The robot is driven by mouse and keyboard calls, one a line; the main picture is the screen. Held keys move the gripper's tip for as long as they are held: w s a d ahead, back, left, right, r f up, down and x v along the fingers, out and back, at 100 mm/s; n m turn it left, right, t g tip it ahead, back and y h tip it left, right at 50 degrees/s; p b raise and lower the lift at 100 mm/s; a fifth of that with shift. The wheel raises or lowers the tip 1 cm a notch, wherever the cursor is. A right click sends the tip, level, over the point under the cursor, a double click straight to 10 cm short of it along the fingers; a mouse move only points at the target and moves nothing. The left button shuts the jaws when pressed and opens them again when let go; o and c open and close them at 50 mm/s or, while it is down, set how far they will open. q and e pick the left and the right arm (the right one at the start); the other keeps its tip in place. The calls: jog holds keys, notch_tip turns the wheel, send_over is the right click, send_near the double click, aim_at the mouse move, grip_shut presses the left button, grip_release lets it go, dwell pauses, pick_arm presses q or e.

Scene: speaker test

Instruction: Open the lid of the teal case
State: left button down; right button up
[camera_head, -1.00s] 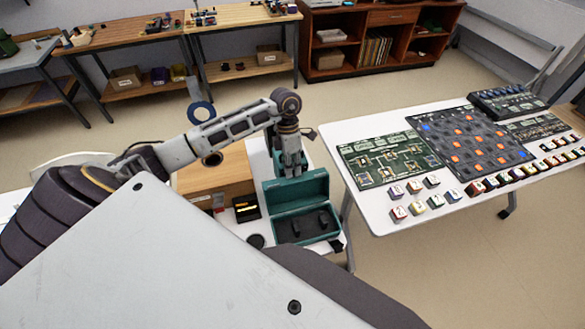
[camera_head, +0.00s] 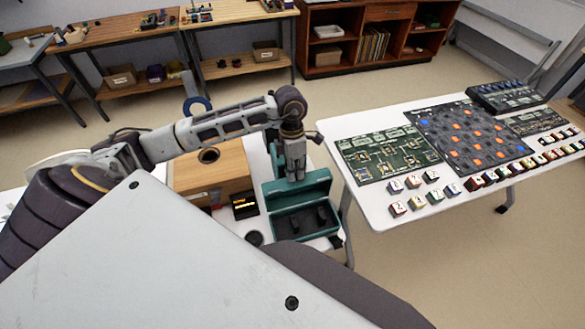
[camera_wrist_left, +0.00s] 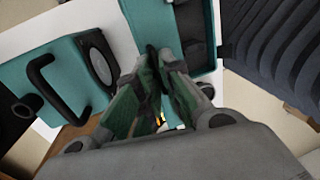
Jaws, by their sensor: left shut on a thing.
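The teal case (camera_head: 272,226) stands on the white table at the centre of the head view. Its lid (camera_head: 318,186) is up, tilted back from the body, and the dark interior with a couple of black pieces shows. My left gripper (camera_head: 296,178) points down at the lid's upper edge and is shut on it. In the left wrist view the fingertips (camera_wrist_left: 160,58) are close together beside teal surfaces, and the fingers hide the exact contact. My right gripper is not in view.
A wooden box (camera_head: 215,170) with a round hole and a small black box (camera_head: 245,206) stand left of the case. In the wrist view, a teal thing with a black handle (camera_wrist_left: 42,75) lies at left. Another white table (camera_head: 385,215) with boards and blocks stands to the right.

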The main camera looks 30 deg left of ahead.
pick_arm(q)
jog(key=shift+s+d, duration=0.2)
jog(key=shift+d, duration=0.05)
jog(key=shift+f, duration=0.1)
jog(key=c, duration=1.6)
grip_release()
jog(key=shift+w+a+r, duration=0.25)
jog(key=shift+a+r, duration=0.05)
jog(key=shift+r, duration=1.65)
jog(key=shift+w+a+r, duration=0.3)
jog(key=shift+a+r, duration=0.05)
jog(key=shift+r, duration=1.65)
jog(key=shift+w+a+r, duration=0.25)
jog(key=shift+a+r, duration=0.05)
jog(key=shift+r, duration=1.65)
